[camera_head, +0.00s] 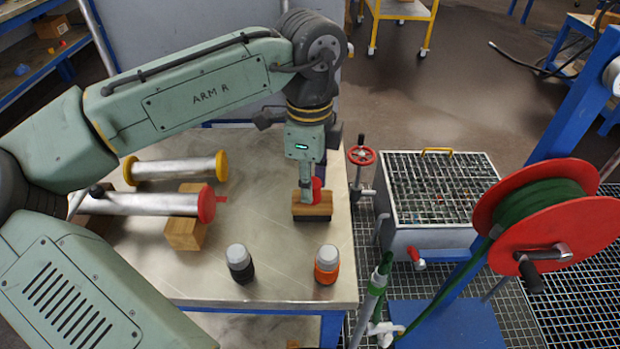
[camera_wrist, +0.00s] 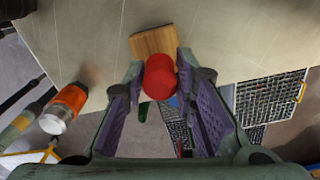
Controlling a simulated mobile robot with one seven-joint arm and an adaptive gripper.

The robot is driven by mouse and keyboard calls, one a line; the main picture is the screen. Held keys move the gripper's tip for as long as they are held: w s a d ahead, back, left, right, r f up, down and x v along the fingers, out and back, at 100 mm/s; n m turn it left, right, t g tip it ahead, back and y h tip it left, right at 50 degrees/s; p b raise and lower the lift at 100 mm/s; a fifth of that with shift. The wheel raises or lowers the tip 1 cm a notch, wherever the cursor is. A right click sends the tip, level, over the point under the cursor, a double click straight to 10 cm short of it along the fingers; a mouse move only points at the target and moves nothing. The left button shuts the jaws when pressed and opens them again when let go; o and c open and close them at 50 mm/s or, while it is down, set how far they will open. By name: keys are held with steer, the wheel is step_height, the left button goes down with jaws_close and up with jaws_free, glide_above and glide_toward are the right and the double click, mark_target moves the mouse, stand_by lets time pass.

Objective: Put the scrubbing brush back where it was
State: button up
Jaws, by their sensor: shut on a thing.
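The scrubbing brush (camera_head: 313,206) has a wooden block, dark bristles underneath and a red round handle. It is at the right part of the metal table (camera_head: 280,262), bristles down. My gripper (camera_head: 305,192) points down from above and is shut on the red handle. In the wrist view the red handle (camera_wrist: 160,78) sits between my two fingers, with the wooden block (camera_wrist: 153,41) beyond it. I cannot tell whether the bristles touch the table.
Two pipe pieces, one yellow-flanged (camera_head: 177,169) and one red-flanged (camera_head: 150,204), lie at the left by wooden blocks (camera_head: 186,232). A dark bottle (camera_head: 240,263) and an orange bottle (camera_head: 327,265) stand near the front edge. A grated basin (camera_head: 437,190) and red hose reel (camera_head: 548,217) are right of the table.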

steer(key=o, duration=1)
steer(key=shift+f, duration=0.1)
step_height(320, 180, up, 12)
steer(key=shift+r, duration=0.2)
steer(key=shift+s+f, duration=0.1)
